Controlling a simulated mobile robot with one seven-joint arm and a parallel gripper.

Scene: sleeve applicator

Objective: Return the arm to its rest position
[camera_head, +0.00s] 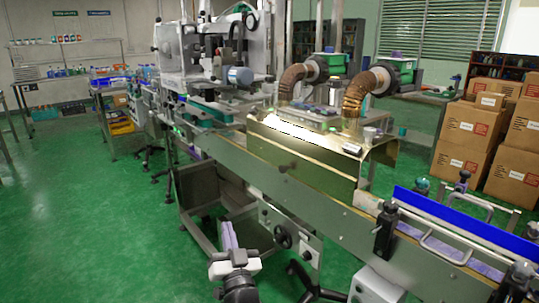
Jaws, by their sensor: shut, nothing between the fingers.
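My gripper (228,224) is in the lower middle of the head view, in front of the sleeve applicator machine (290,185). Its two pale fingers lie side by side and point away from me, shut, with nothing between them. The white gripper body and my dark wrist sit below them at the bottom of the picture. The rest of my arm is out of view.
A black handwheel (283,236) is on the machine's side, right of my gripper. The conveyor (428,243) with blue guide rail runs to the lower right. Cardboard boxes (465,135) are stacked at right. Green floor (90,230) is clear at left.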

